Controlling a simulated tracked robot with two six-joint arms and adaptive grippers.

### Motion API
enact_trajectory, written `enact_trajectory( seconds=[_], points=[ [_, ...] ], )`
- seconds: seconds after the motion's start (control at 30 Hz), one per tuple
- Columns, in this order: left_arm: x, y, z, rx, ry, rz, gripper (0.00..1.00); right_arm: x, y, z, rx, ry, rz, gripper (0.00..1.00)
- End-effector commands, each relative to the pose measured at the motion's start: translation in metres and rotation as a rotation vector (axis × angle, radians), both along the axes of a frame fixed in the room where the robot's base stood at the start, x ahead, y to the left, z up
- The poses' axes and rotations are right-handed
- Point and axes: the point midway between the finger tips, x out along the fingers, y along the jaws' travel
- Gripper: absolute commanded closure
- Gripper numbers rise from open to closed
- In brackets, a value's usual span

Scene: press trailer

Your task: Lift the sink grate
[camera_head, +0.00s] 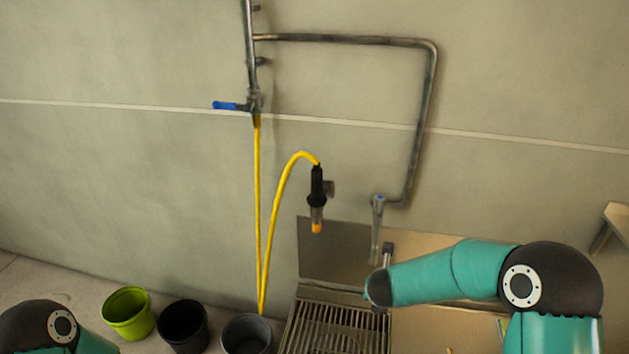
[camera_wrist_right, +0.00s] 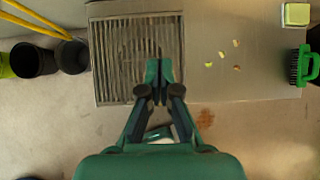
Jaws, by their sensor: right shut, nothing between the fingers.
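The sink grate (camera_head: 328,329) is a slatted metal rectangle at the bottom middle of the head view, lying flat at the sink. It also shows at the top of the right wrist view (camera_wrist_right: 112,58). In that view my right gripper (camera_wrist_right: 158,78) is shut and empty, its fingertips overlapping the right half of the grate. I cannot tell whether they touch it. In the head view my right arm comes in from the right, and its gripper is hidden. Only a link of my left arm shows at lower left, without its gripper.
Right of the grate is a bare counter with small scraps (camera_wrist_right: 222,54), a green brush (camera_wrist_right: 302,65) and a sponge (camera_wrist_right: 295,14). Green (camera_head: 128,312) and black (camera_head: 183,325) buckets stand left. A yellow hose (camera_head: 258,215) and a tap (camera_head: 377,225) are behind.

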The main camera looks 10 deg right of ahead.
Motion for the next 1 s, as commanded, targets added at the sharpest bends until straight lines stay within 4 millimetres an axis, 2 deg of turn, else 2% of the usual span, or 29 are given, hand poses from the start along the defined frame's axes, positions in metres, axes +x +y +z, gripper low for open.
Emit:
enact_trajectory(
  seconds=[0.07, 0.17, 0.27, 0.37, 0.4, 0.47, 0.5, 0.63, 0.7, 0.8, 0.97, 1.0],
  points=[
    [0.0, 0.0, 0.012, 0.0, 0.0, 0.0, 0.63, -0.011, -0.012, -0.01, -0.002, 0.046, -0.019, 1.0],
    [0.0, 0.0, 0.024, 0.0, 0.0, 0.0, 0.63, -0.044, -0.021, -0.04, -0.037, 0.144, 0.041, 1.0],
    [0.0, 0.0, 0.036, 0.0, 0.0, 0.0, 0.63, -0.088, -0.018, -0.074, -0.14, 0.266, 0.345, 1.0],
    [0.0, 0.0, 0.045, 0.0, 0.0, 0.0, 0.63, -0.137, -0.002, -0.1, -0.264, 0.361, 0.827, 1.0],
    [0.0, 0.0, 0.048, 0.0, 0.0, 0.0, 0.63, -0.157, 0.008, -0.108, -0.31, 0.38, 1.045, 1.0],
    [0.0, 0.0, 0.05, 0.0, 0.0, 0.0, 0.63, -0.185, 0.023, -0.116, -0.377, 0.378, 1.366, 1.0],
    [0.0, 0.0, 0.052, 0.0, 0.0, 0.0, 0.63, -0.202, 0.034, -0.119, -0.418, 0.36, 1.574, 1.0],
    [0.0, 0.0, 0.053, 0.0, 0.0, 0.0, 0.63, -0.251, 0.066, -0.121, -0.57, 0.201, 2.201, 1.0],
    [0.0, 0.0, 0.052, 0.0, 0.0, 0.0, 0.63, -0.268, 0.08, -0.119, -0.668, 0.074, 2.475, 1.0],
    [0.0, 0.0, 0.052, 0.0, 0.0, 0.0, 0.63, -0.282, 0.091, -0.114, -0.812, -0.098, 2.754, 1.0],
    [0.0, 0.0, 0.052, 0.0, 0.0, 0.0, 0.63, -0.284, 0.095, -0.113, -0.971, -0.242, 2.96, 1.0],
    [0.0, 0.0, 0.052, 0.0, 0.0, 0.0, 0.63, -0.284, 0.095, -0.113, 0.984, 0.254, -2.964, 1.0]
  ],
)
